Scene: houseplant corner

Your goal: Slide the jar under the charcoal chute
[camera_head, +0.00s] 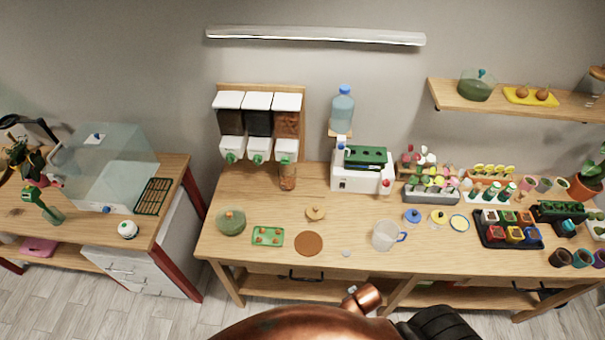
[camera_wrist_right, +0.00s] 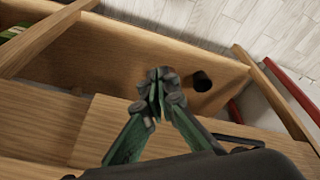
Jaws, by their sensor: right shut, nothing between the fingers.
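A clear jar (camera_head: 288,178) with brown material in it stands upright on the table, below the right-hand chute (camera_head: 285,152) of a wall-side dispenser. The dispenser has three white-lidded hoppers. The middle hopper (camera_head: 258,122) holds black, charcoal-like material, and its white chute (camera_head: 259,150) with a green tip is left of the jar. The right hopper (camera_head: 287,123) holds reddish-brown material. My right gripper (camera_wrist_right: 158,88) shows in the right wrist view, its green fingers shut and empty, away from the jar. My left gripper is in neither view.
Right of the jar stands a white machine (camera_head: 352,179) with a green top. A dark cylinder (camera_wrist_right: 201,81) is near my right gripper.

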